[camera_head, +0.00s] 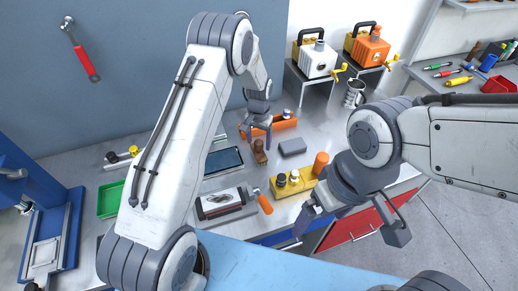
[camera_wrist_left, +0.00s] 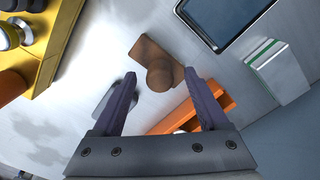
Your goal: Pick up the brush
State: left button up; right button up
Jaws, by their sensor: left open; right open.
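The brush (camera_head: 261,155) is a small brown wooden piece with a rounded knob, lying on the metal bench. In the left wrist view the brush (camera_wrist_left: 153,58) lies just beyond and between my fingertips, its knob nearest them. My left gripper (camera_head: 257,137) is open and empty, pointing down over the bench right at the brush; its two purple-grey fingers (camera_wrist_left: 158,82) stand apart. I cannot tell the exact height gap. My right gripper (camera_head: 350,228) is open and empty, in front of the bench's right part, away from the brush.
A grey block (camera_head: 293,147) and a yellow holder (camera_head: 292,186) with bottles stand to the right. A device with an orange handle (camera_head: 220,203) lies in front.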

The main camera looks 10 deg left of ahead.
pick_arm(q)
jog(key=shift+f, duration=0.55)
grip_shut()
jog(key=shift+r, duration=0.15)
jog(key=shift+w+r, duration=0.1)
jog(key=shift+r, duration=0.25)
notch_tip(320, 180, up, 9)
jog(key=b, duration=0.3)
